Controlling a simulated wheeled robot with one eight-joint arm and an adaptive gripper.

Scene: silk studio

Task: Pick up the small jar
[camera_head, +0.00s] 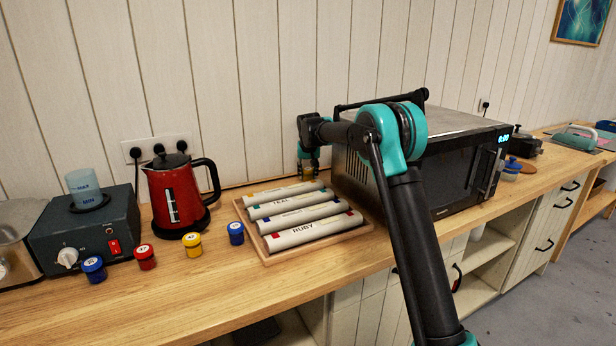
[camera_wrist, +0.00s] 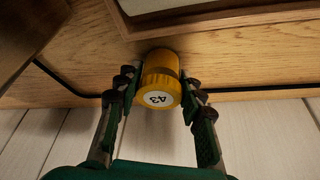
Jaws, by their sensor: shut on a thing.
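A small yellow jar (camera_wrist: 158,77) with a white round label, reading something like "43", sits between the two fingers of my gripper (camera_wrist: 160,95) in the wrist view. The fingers touch its sides and are shut on it. In the head view my gripper (camera_head: 308,165) is at the back of the counter, behind the tray and left of the microwave. The jar is mostly hidden there by my gripper. I cannot tell whether it rests on the wood or is just above it.
Other small jars stand along the counter front: blue (camera_head: 94,269), red (camera_head: 145,257), yellow (camera_head: 192,245) and blue (camera_head: 236,233). A wooden tray (camera_head: 262,248) holds several labelled rolls. A red kettle (camera_head: 172,195) and a black microwave (camera_head: 440,170) flank it. The front counter is clear.

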